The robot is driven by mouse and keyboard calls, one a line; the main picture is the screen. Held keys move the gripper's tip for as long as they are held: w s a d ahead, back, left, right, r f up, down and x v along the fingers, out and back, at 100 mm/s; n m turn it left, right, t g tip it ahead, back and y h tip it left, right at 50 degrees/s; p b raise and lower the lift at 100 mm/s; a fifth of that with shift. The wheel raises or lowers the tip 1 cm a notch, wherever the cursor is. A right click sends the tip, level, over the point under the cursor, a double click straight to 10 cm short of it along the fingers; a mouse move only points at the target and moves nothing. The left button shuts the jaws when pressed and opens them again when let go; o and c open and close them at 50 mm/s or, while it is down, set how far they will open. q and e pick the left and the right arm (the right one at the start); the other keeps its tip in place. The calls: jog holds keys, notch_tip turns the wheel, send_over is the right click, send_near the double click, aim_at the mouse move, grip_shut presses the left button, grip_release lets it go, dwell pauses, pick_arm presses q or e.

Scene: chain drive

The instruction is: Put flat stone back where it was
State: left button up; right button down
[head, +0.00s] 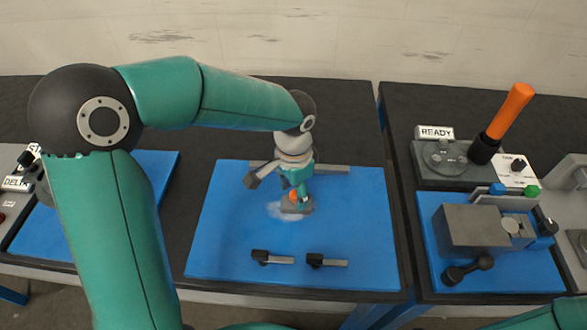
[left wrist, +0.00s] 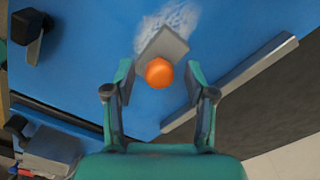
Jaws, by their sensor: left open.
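The flat stone (head: 299,207) is a grey slab with an orange knob (head: 294,196) on it. It lies on the blue mat beside a whitish smear. In the left wrist view the slab (left wrist: 168,46) and the round orange knob (left wrist: 158,73) show clearly. My left gripper (left wrist: 159,76) is open, with one finger on each side of the knob and visible gaps to both. In the head view my left gripper (head: 297,187) is just above the stone and partly hides it. My right gripper is not in view.
A grey bar (head: 330,169) lies along the mat's back edge. Two black-headed tools (head: 272,257) (head: 328,261) lie near its front. A vise-like grey block (head: 470,230) and a READY panel with an orange lever (head: 511,110) stand right. The mat's left (head: 225,230) is clear.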

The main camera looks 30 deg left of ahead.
aim_at(294, 195)
pick_arm(q)
notch_tip(294, 195, up, 10)
dwell(0.3)
jog(key=shift+f, duration=0.1)
dwell(0.3)
